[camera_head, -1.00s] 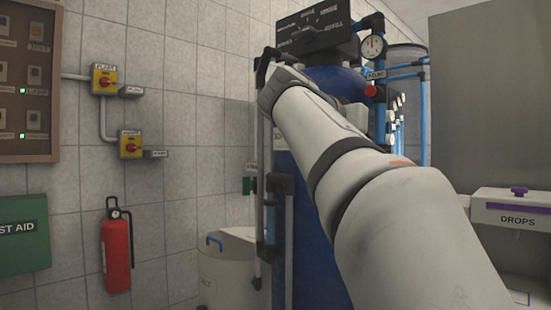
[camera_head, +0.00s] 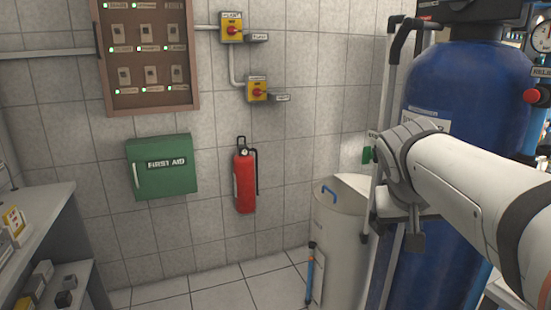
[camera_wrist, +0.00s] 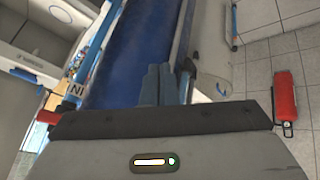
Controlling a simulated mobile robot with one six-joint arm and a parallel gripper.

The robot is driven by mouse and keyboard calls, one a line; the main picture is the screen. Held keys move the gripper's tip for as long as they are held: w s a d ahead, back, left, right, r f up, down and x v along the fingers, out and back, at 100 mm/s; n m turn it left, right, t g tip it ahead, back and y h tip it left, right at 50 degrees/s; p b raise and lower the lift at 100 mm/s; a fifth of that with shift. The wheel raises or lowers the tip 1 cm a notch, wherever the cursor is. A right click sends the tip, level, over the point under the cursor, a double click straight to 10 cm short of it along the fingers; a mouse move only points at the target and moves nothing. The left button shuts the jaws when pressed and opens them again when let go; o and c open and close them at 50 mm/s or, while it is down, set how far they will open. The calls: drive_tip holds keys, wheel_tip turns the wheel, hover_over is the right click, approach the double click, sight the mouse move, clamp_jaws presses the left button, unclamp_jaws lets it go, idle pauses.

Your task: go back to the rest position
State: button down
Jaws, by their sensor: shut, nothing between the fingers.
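My gripper (camera_wrist: 156,84) is shut and empty in the wrist view, its two dark fingers side by side in front of the blue tank. In the head view my arm reaches in from the right edge, and the gripper's end (camera_head: 414,240) hangs below the wrist, partly hidden by it. It is in front of the blue tank (camera_head: 465,85) and its grey pipes. I cannot tell from these views how far it is from them.
A white barrel (camera_head: 342,225) with a blue handle stands left of the tank. A red fire extinguisher (camera_head: 244,182) and a green first aid box (camera_head: 160,168) hang on the tiled wall. Shelves (camera_head: 40,240) stand at the left. The floor between is clear.

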drive_tip(key=s+a+f+n+g+y+p, duration=0.2)
drive_tip(key=s+a+f+n+y+p, duration=0.1)
drive_tip(key=s+a+p, duration=0.6)
drive_tip(key=s+f+y+p, duration=0.1)
drive_tip(key=s+p, duration=0.1)
drive_tip(key=shift+a+g+y+p, duration=0.3)
drive_tip(key=shift+a+y+p, duration=0.05)
drive_tip(key=shift+a+y, duration=0.05)
